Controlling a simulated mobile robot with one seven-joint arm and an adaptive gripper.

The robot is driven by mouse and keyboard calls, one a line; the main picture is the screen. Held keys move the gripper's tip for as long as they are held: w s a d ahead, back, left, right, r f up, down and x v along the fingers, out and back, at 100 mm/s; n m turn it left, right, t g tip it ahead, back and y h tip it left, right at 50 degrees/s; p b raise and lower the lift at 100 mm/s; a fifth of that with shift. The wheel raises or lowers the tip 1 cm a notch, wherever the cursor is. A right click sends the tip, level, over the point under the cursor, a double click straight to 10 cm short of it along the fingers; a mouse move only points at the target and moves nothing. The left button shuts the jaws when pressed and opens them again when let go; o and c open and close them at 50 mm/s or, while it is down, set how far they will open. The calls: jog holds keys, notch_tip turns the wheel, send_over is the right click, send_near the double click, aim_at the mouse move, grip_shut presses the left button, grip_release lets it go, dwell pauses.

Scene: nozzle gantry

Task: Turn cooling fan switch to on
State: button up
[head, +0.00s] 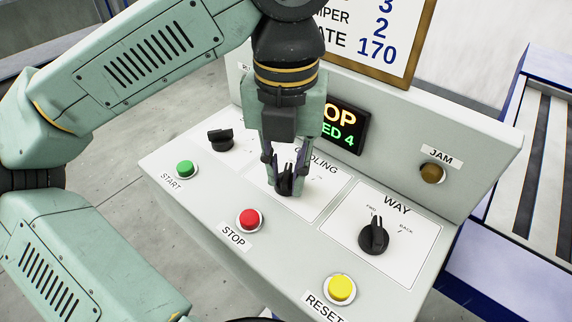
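The cooling fan switch (288,186) is a black rotary knob on a white plate (313,207) whose label reads "COOLING" in part. My gripper (285,178) points down at this knob, with its fingers on either side of it. The fingers overlap the knob in the head view, so I cannot tell whether they touch it or are closed on it. The knob's pointer and its position marks are mostly hidden by the fingers.
Other controls share the sloping panel: another black knob (220,138), green START (187,169), red STOP (249,220), yellow RESET (340,289) and the WAY knob (374,236). A lit display (345,125) and JAM lamp (432,174) are on the upright back.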

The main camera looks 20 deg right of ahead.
grip_shut()
jog(key=shift+m, duration=0.3)
jog(key=m+b, duration=0.1)
jog(key=m, duration=0.2)
jog(key=shift+a+b, duration=0.1)
jog(key=shift+b, duration=0.3)
jog(key=m, duration=0.4)
jog(key=shift+w+a+m, duration=0.1)
jog(key=shift+w+m, duration=0.1)
jog(key=shift+m, duration=0.2)
jog(key=shift+w+m, duration=0.1)
jog(key=shift+m, duration=1.6)
jog(key=shift+o, duration=1.6)
grip_release()
